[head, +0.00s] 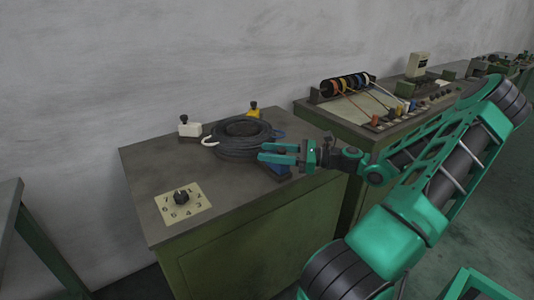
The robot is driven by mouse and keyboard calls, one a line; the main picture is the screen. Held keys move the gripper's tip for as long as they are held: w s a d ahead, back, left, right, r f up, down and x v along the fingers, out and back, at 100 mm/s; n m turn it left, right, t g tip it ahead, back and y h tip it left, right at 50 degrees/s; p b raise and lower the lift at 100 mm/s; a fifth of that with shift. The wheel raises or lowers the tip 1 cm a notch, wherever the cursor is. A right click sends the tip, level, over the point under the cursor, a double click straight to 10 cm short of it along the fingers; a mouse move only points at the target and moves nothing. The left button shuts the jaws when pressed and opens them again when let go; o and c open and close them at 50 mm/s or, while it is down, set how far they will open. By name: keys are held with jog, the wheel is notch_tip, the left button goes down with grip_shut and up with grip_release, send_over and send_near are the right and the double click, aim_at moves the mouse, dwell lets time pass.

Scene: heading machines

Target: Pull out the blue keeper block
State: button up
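I cannot tell whether a finger touches the block. A coil of black cable (238,150) lies directly left of the fingers.
A white clamp (189,128) and a yellow clamp (253,110) stand behind the coil. A numbered dial plate (182,203) is at the front left of the cabinet top (150,165). Another bench (340,112) with coloured spools stands to the right. The top's left side is mostly clear.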

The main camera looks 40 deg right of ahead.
jog(key=v, duration=1)
jog(key=shift+s+d, duration=0.2)
jog(key=shift+d, duration=0.05)
